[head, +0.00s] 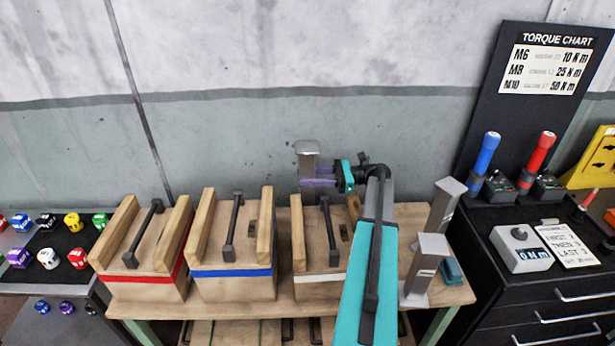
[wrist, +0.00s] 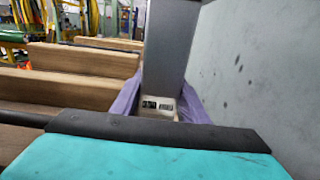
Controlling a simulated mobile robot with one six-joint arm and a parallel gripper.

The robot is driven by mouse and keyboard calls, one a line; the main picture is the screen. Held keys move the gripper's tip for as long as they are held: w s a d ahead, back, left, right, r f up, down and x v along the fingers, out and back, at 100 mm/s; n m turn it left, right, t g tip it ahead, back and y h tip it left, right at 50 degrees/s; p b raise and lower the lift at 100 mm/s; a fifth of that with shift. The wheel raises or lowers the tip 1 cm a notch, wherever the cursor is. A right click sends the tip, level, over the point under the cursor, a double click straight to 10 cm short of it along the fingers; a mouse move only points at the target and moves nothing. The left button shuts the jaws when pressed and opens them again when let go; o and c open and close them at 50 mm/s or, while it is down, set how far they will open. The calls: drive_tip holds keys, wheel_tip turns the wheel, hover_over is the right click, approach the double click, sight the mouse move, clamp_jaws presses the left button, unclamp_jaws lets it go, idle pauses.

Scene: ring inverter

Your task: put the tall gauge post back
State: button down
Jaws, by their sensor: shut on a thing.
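My gripper (head: 318,179) has purple fingers and is shut on a grey gauge post (head: 307,148) with a flat, wider head. It holds the post upright in the air above the back of the white-banded wooden block. In the wrist view the post (wrist: 172,45) rises between the purple fingers, with a small pale label near its lower part. The post's foot is hidden in both views. Two other grey gauge posts stand at the right end of the bench, a rear one (head: 445,206) and a front one (head: 424,268).
Wooden blocks with red (head: 140,273), blue (head: 232,271) and white (head: 321,276) bands and dark handles line the bench (head: 458,293). A small teal piece (head: 453,270) lies beside the posts. A black tool cabinet (head: 500,285) stands at right, dice at left. The wall is close behind.

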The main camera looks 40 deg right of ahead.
drive_tip(key=shift+s+a+f+b, duration=0.2)
drive_tip(key=shift+f+b, duration=0.6)
drive_tip(key=shift+b, duration=0.65)
drive_tip(key=c, duration=1)
unclamp_jaws()
drive_tip(key=shift+c, duration=0.2)
drive_tip(key=shift+r+p, duration=0.65)
drive_tip(key=shift+p, duration=0.85)
drive_tip(key=b+v, duration=0.3)
drive_tip(key=v, duration=0.7)
drive_tip(key=shift+w+d+r, duration=0.15)
drive_tip(key=shift+w+r, duration=0.05)
drive_tip(key=shift+r, duration=0.1)
drive_tip(key=shift+s+d+p, duration=0.1)
drive_tip(key=shift+d+p, duration=0.05)
drive_tip(key=shift+p, duration=0.4)
drive_tip(key=d+p, duration=0.1)
drive_tip(key=p, duration=0.4)
drive_tip(key=shift+s, duration=0.4)
